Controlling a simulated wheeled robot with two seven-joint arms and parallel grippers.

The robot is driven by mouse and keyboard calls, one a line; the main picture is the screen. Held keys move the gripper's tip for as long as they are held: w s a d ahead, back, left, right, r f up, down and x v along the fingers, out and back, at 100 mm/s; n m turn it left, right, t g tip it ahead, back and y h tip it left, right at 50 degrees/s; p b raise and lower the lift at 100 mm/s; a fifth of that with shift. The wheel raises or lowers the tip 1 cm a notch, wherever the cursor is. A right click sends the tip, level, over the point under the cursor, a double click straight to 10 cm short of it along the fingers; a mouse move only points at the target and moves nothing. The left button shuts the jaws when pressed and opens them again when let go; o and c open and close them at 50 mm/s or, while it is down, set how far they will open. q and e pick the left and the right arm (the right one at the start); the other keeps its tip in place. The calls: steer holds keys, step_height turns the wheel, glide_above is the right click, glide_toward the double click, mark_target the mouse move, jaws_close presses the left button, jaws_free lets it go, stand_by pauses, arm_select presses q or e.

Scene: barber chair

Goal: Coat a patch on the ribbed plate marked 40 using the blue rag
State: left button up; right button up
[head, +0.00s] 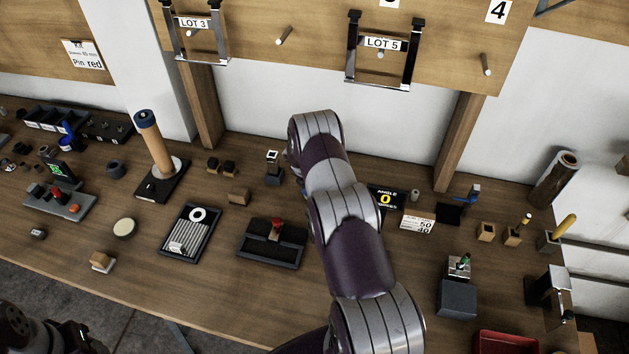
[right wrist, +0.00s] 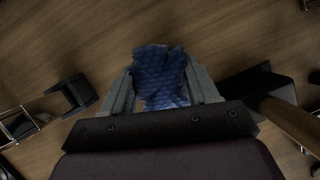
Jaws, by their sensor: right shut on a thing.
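In the right wrist view, my right gripper (right wrist: 161,88) is shut on the blue rag (right wrist: 160,75), which bunches between the two grey fingers above the wooden bench. In the head view my right arm hides this gripper and most of the rag. A dark plate with pale ribs and a white ring (head: 190,232) lies flat at the centre left of the bench, apart from my right arm. I cannot read a 40 on it. Part of my left arm shows at the lower left corner; its left gripper (head: 78,338) is dark and its opening is unclear.
A dark tray with a red knob (head: 272,242) lies right of the ribbed plate. A tall wooden roller (head: 153,140) stands behind it. A small card (head: 418,221) reads 50 and 40. Hanging frames (head: 383,60) are on the back board. The front left bench edge is mostly clear.

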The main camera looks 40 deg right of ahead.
steer(key=shift+f+b, duration=0.45)
steer(key=shift+b, duration=0.05)
stand_by(1.3)
step_height(320, 180, up, 7)
steer(key=p, duration=0.5)
steer(key=shift+r, duration=0.1)
stand_by(0.6)
